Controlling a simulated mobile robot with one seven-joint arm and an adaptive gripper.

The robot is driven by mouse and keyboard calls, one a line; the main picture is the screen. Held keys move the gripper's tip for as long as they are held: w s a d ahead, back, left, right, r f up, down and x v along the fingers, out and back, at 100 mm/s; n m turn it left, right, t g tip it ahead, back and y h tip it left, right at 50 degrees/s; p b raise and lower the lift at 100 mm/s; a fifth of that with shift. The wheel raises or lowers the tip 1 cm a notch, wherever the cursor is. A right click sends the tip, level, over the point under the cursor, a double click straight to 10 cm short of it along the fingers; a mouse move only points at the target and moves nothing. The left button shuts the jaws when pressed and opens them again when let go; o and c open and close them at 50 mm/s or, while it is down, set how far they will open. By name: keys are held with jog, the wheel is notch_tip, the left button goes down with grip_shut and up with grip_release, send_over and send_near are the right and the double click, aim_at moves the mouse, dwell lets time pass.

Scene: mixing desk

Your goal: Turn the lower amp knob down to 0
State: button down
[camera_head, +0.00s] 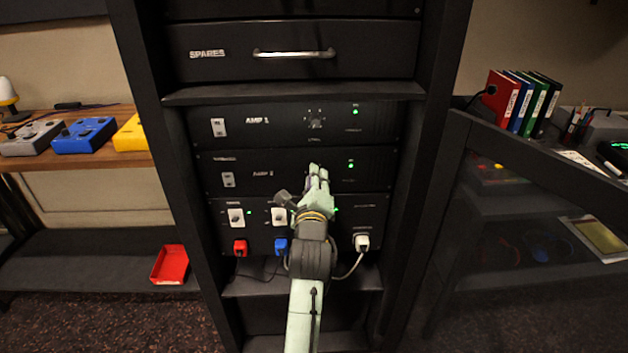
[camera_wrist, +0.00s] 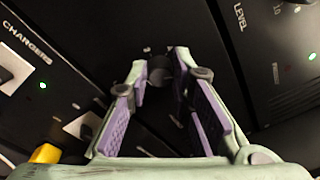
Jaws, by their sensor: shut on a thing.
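The lower amp (camera_head: 374,175), labelled AMP 2, is a black rack unit with a white switch at its left and a green light right of my gripper. My gripper (camera_head: 317,172) reaches up in front of it and hides its knob in the head view. In the wrist view my gripper's purple-padded fingers (camera_wrist: 162,62) are shut on the dark lower amp knob (camera_wrist: 158,70), which lies between the fingertips. The knob's pointer and scale cannot be read. The word LEVEL shows to the right in the wrist view.
The upper amp (camera_head: 278,133), with its own knob (camera_head: 315,123), sits directly above. Below is a unit (camera_head: 366,215) with white switches and red, blue and white plugs. Rack posts stand either side, and a dark door frame (camera_head: 530,150) stands open at right.

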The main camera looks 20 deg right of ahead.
jog(key=shift+f+n, duration=0.1)
jog(key=shift+n, duration=0.2)
jog(key=shift+s+d+m+t+y+b, duration=0.15)
jog(key=shift+m+y+b, duration=0.8)
jog(key=shift+m, duration=4.85)
jog(key=shift+w+d+m+t+y+b, duration=0.1)
jog(key=shift+m+b, duration=1.75)
jog(key=shift+m, duration=3.95)
jog(key=shift+s+d+m+t+y+b, duration=0.3)
jog(key=shift+m+b, duration=1.1)
jog(key=shift+m, duration=4.4)
jog(key=shift+w+a, duration=0.15)
jog(key=shift+w, duration=0.1)
